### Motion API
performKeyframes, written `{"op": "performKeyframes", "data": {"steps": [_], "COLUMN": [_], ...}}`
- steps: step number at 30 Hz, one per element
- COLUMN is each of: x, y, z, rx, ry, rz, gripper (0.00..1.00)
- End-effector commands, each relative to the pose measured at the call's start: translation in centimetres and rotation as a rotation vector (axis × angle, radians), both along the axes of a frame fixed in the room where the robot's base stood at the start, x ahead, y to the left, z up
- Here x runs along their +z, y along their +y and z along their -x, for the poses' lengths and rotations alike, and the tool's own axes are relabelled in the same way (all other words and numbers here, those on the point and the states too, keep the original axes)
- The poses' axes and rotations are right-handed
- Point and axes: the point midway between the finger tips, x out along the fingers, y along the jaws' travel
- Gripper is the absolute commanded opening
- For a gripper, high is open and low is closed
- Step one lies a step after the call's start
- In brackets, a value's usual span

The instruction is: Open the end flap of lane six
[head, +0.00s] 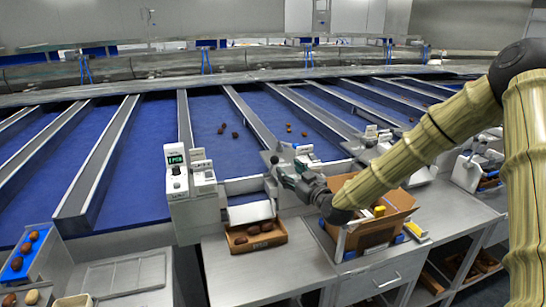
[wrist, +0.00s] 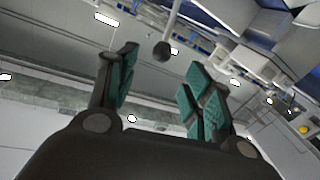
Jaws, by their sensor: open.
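My gripper (head: 287,175) is open and empty at the lower end of a blue sorting lane. In the wrist view, a dark round knob (wrist: 163,48) on a grey rod shows between and beyond the two teal-padded fingers (wrist: 160,85), apart from them. A small dark knob (head: 274,159) also shows beside the fingertips in the head view. A pale end plate (head: 245,185) crosses the lane end left of my gripper; I cannot tell whether it is the flap. No lane number is readable. My gripper hides part of the lane end.
A cardboard tray (head: 238,247) of dates stands on the bench below the lane end. An open cardboard box (head: 372,238) stands beneath my wrist. A white control unit with a green display (head: 175,158) stands left of the lane end. Several dates lie on the blue lanes.

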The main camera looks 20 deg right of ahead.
Motion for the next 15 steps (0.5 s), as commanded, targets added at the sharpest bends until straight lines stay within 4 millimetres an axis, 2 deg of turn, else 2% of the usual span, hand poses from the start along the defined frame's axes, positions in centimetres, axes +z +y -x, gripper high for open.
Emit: {"op": "performKeyframes", "data": {"steps": [15], "x": [0.1], "y": [1.5], "z": [-6.4], "rx": [0.001], "ry": [0.001], "rz": [0.0], "gripper": [0.51]}}
